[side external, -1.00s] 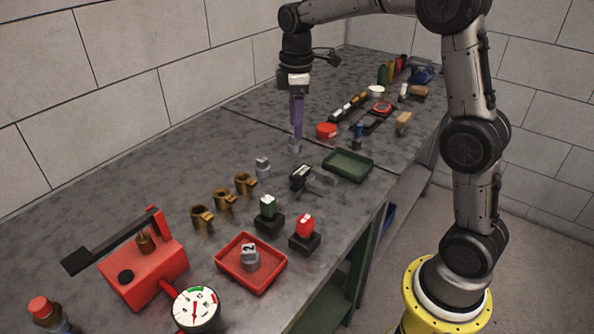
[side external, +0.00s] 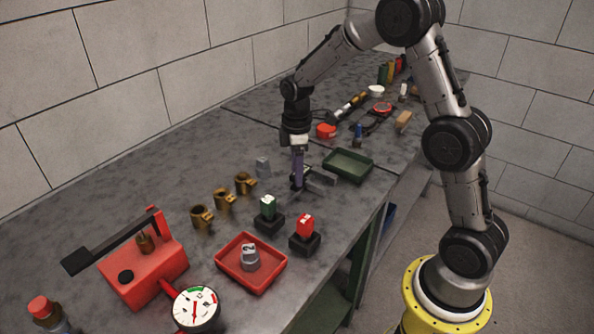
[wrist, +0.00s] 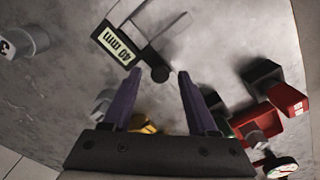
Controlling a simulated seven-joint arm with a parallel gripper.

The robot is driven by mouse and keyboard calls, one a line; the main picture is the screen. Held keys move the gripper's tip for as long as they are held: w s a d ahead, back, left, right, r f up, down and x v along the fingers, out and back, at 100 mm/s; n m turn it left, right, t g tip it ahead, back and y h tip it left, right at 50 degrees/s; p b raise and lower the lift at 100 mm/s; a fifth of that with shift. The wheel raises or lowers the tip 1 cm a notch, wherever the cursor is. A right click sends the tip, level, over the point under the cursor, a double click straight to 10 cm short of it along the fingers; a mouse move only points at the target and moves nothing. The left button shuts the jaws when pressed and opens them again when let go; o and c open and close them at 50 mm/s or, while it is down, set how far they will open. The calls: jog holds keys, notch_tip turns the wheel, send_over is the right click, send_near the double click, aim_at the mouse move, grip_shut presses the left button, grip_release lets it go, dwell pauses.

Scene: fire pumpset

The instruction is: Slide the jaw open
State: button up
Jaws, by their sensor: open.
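A caliper-like gauge (wrist: 118,42) lies on the bench, with a dark body, a display reading 40 mm, a pale grey beam with jaws and a round dark knob (wrist: 160,74). In the side external view its grey part (side external: 322,178) shows just right of my gripper, and the rest is partly hidden. My gripper (side external: 297,186) points straight down with purple fingers, low over the gauge. In the wrist view my gripper (wrist: 159,77) is open, with the knob appearing between its fingertips. Contact cannot be told.
A green tray (side external: 348,165) lies to the right, and a red tray (side external: 278,272) in front.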

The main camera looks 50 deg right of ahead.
jog(key=shift+f, duration=0.25)
grip_shut()
dwell(1.4)
